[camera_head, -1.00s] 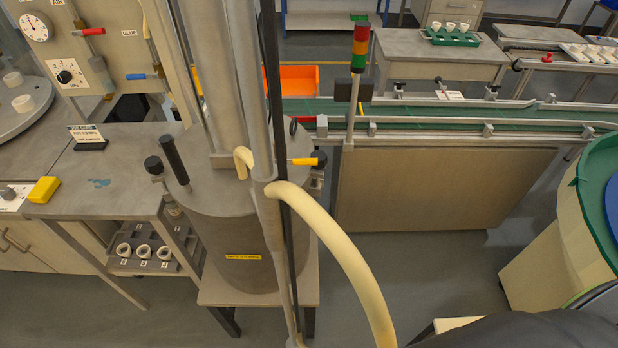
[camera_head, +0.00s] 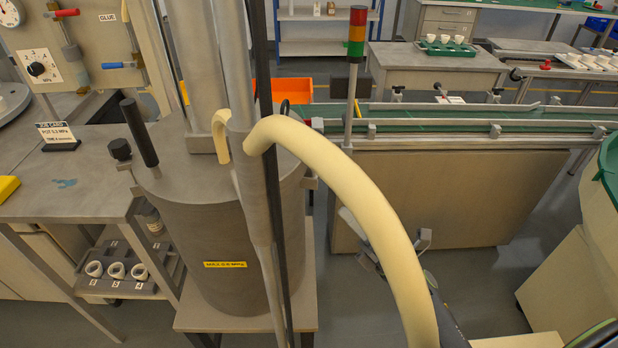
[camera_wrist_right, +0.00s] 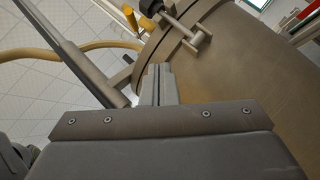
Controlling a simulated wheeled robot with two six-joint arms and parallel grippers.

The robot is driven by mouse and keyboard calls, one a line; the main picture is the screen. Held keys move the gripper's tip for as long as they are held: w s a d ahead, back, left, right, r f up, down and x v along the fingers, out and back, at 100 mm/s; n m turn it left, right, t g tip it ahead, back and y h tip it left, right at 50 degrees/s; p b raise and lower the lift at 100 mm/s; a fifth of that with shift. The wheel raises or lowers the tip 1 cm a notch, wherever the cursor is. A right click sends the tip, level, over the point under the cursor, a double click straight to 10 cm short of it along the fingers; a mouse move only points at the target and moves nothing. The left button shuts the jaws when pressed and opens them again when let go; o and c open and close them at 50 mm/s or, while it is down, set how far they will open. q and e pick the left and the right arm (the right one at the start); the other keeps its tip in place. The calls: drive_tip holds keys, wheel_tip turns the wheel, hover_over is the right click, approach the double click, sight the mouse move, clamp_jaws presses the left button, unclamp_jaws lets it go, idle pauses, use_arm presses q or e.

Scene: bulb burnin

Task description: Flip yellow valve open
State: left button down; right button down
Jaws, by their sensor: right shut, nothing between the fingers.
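The large grey cylindrical pot (camera_head: 215,235) stands on a low stand left of centre. In the head view the yellow valve is hidden behind the cream hose and upright pipes. In the right wrist view a small yellow part, apparently the valve handle (camera_wrist_right: 131,18), shows at the top, near the pot's rim. My right gripper (camera_head: 350,218) is partly behind the hose, right of the pot. In the right wrist view its fingers (camera_wrist_right: 160,82) are shut and empty, pointing toward the pot, apart from the yellow part. My left gripper is not in view.
The thick cream hose (camera_head: 365,180) arcs in front of the pot and my right arm. A green conveyor (camera_head: 440,115) runs behind. A side table (camera_head: 70,195) stands left. Open floor lies between pot and conveyor cabinet (camera_head: 470,195).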

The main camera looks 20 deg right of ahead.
drive_tip(key=r+n+y, duration=0.1)
drive_tip(key=n, duration=0.1)
drive_tip(key=s+a+r+n+g+y, duration=0.1)
drive_tip(key=shift+s+a+r+n+g+y, duration=0.15)
drive_tip(key=shift+s+n+g+y, duration=0.15)
drive_tip(key=shift+n, duration=0.1)
drive_tip(key=p, duration=0.6)
approach(298, 138)
drive_tip(key=w+a+r, duration=0.2)
drive_tip(key=w+a, duration=0.1)
drive_tip(key=a, duration=0.1)
drive_tip(key=shift+w+a, duration=0.15)
drive_tip(key=shift+w, duration=0.2)
drive_tip(key=shift+r, duration=0.15)
